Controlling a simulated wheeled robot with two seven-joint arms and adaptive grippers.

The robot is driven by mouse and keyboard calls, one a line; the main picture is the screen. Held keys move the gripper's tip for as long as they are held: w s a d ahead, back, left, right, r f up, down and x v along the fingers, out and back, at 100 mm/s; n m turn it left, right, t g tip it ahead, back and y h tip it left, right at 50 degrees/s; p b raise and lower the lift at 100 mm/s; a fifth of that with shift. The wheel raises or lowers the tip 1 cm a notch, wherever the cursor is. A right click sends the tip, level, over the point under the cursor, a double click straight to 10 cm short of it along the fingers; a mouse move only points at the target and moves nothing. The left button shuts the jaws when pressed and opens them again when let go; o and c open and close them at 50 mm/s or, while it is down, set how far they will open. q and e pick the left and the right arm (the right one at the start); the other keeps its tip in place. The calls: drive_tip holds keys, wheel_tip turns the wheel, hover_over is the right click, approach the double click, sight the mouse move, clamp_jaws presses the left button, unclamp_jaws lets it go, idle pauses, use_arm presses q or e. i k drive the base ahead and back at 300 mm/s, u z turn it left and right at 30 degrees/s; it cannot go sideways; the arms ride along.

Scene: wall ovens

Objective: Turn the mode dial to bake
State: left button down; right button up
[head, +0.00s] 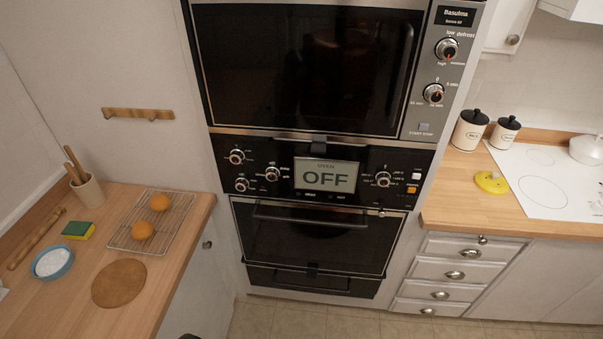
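The wall oven's black control panel (330,199) faces me in the middle of the head view. Left of the display are three silver knobs: an upper left one (236,156), a lower left one (241,184) and one beside the display (272,174). A fourth knob (383,179) is right of the display. The small labels around the knobs are too small to read, so I cannot tell which is the mode dial. Neither of my grippers is in view.
A microwave (310,65) with two knobs is above the panel. The shut oven door (315,245) with its handle is below. A left wooden counter (75,240) holds a cooling rack (180,220), oranges and a bowl (52,262). A right counter (460,200) holds canisters. Floor in front looks clear.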

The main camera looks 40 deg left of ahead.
sight(273, 172)
drive_tip(key=i, duration=0.3)
drive_tip(key=u, duration=1)
